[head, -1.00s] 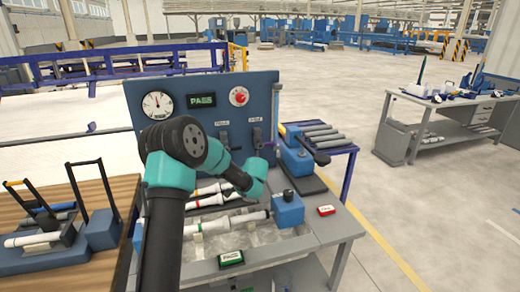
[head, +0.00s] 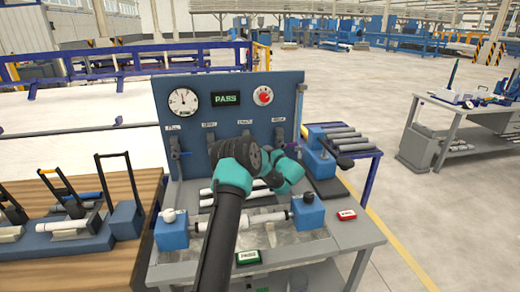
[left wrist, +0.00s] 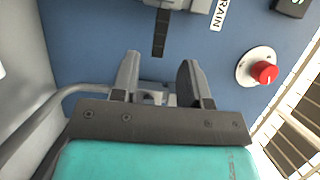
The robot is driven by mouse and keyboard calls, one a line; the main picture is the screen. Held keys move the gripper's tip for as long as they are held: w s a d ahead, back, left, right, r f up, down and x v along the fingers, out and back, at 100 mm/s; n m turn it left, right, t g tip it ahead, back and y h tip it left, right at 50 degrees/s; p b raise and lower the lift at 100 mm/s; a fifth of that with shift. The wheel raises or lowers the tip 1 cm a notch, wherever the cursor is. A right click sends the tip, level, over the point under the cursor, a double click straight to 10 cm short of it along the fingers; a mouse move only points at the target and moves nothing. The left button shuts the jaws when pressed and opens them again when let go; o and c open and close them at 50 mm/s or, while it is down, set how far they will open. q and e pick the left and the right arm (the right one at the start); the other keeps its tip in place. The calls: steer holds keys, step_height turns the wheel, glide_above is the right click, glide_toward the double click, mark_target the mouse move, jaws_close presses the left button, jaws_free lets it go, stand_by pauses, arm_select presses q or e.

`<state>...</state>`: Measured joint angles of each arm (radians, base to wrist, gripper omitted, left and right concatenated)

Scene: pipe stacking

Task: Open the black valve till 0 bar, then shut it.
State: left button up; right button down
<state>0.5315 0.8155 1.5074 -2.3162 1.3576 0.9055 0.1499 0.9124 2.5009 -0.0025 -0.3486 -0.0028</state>
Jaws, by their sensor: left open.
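A row of valves with dark levers hangs below, such as the leftmost lever (head: 176,148). In the left wrist view, a black valve lever (left wrist: 159,38) beside the DRAIN label (left wrist: 218,14) lies just beyond my left gripper (left wrist: 159,75). The fingers are open and empty, apart from the lever. In the head view my arm hides these fingertips.
White pipes lie on the bench below my arm, one between blue clamp blocks (head: 307,213). A green box (head: 248,257) and a red box (head: 346,215) sit near the bench's front. A wooden table (head: 70,268) with fixtures stands left. The red knob also shows in the wrist view (left wrist: 264,72).

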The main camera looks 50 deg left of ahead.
arm_select(q)
steer(key=shift+w+a, duration=0.2)
steer(key=shift+a, duration=0.95)
steer(key=shift+w+a, duration=0.15)
steer(key=shift+a, duration=1)
steer(key=shift+w+a, duration=0.2)
steer(key=shift+a, duration=0.95)
jaws_close()
